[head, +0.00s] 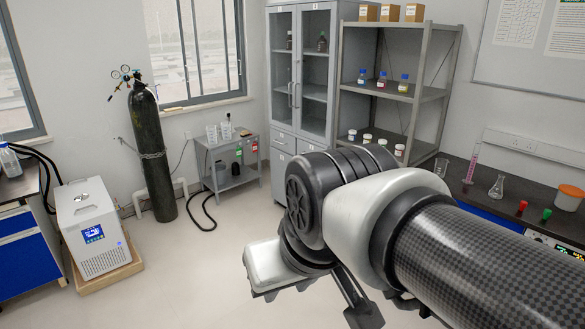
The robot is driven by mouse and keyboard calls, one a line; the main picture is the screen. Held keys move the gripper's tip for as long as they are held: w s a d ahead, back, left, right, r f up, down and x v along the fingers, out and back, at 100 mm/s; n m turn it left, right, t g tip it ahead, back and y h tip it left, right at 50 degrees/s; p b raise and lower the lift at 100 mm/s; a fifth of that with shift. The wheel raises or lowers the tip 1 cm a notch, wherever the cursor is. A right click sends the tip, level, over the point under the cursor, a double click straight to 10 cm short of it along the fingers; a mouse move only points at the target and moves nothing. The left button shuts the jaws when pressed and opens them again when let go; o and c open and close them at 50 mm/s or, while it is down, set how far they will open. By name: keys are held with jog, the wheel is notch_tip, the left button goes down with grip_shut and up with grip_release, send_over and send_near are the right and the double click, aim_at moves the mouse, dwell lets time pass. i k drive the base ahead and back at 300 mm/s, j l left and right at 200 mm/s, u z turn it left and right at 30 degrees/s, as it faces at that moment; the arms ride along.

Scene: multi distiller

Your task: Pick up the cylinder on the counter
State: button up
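A tall, thin graduated cylinder with pink colouring (472,163) stands upright on the dark counter (455,190) at the right, in the head view. My arm crosses the lower right of the view in front of the counter. Dark parts that look like my gripper (366,312) show at the bottom edge, partly hidden behind the arm and cut off by the frame. They are to the left of the cylinder and well apart from it. I cannot tell whether the gripper is open or shut, and I see nothing held.
A clear beaker (441,167) and a conical flask (497,186) stand on either side of the cylinder. Red (522,206) and green (546,213) capped items and an orange-lidded tub (568,197) are further right. A metal shelf (424,97) stands behind.

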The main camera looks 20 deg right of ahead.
aim_at(467, 182)
jog(key=z, duration=2.3)
jog(key=i+j+u, duration=0.1)
jog(key=i+j, duration=0.2)
jog(key=i, duration=0.25)
jog(key=i+j+u, duration=0.1)
jog(key=i+j, duration=0.15)
jog(key=i, duration=0.25)
jog(key=i+j, duration=0.2)
jog(key=i, duration=0.35)
jog(key=i+j+u, duration=0.15)
jog(key=i, duration=0.4)
jog(key=i+j+u, duration=0.1)
jog(key=i, duration=0.45)
jog(key=i+j, duration=0.1)
jog(key=i, duration=0.45)
